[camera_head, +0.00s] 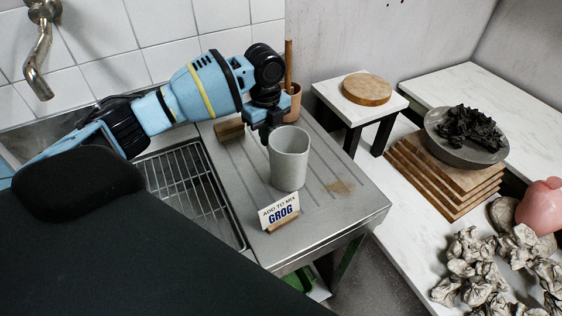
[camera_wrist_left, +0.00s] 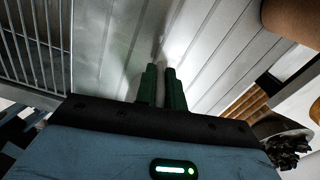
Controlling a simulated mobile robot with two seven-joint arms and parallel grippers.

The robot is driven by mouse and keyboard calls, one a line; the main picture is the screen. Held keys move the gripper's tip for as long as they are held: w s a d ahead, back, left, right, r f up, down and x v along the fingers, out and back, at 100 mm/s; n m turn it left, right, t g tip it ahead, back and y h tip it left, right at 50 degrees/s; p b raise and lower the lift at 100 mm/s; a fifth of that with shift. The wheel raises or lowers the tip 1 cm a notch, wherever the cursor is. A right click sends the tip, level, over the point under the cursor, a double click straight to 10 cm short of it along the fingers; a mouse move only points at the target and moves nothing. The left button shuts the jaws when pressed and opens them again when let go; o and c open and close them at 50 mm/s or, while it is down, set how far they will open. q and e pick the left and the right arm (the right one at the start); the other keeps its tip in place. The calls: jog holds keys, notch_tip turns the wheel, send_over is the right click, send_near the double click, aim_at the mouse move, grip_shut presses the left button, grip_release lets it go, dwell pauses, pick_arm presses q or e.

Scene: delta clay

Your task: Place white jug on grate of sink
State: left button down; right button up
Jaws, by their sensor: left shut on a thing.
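The white jug (camera_head: 289,160), a pale grey-white open-topped vessel, is upright over the ribbed metal drainboard to the right of the sink. I cannot tell whether its base touches the board. My left gripper (camera_head: 266,128) is at the jug's upper left side, shut on its wall near the rim. In the left wrist view the two dark fingers (camera_wrist_left: 161,88) are close together, and the jug is hard to make out against the pale metal. The wire grate (camera_head: 182,172) lies in the sink, left of the jug; it also shows in the left wrist view (camera_wrist_left: 36,45). My right gripper is not in view.
A "GROG" card (camera_head: 279,212) stands in front of the jug at the drainboard's front. A brown block (camera_head: 229,129) and a pot with a wooden handle (camera_head: 291,99) are behind. A metal tap (camera_head: 40,60) hangs at upper left. Stacked boards (camera_head: 440,180) are right.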

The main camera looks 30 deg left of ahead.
pick_arm(q)
notch_tip(320, 180, up, 10)
jog(key=shift+r, duration=0.1)
dwell(0.5)
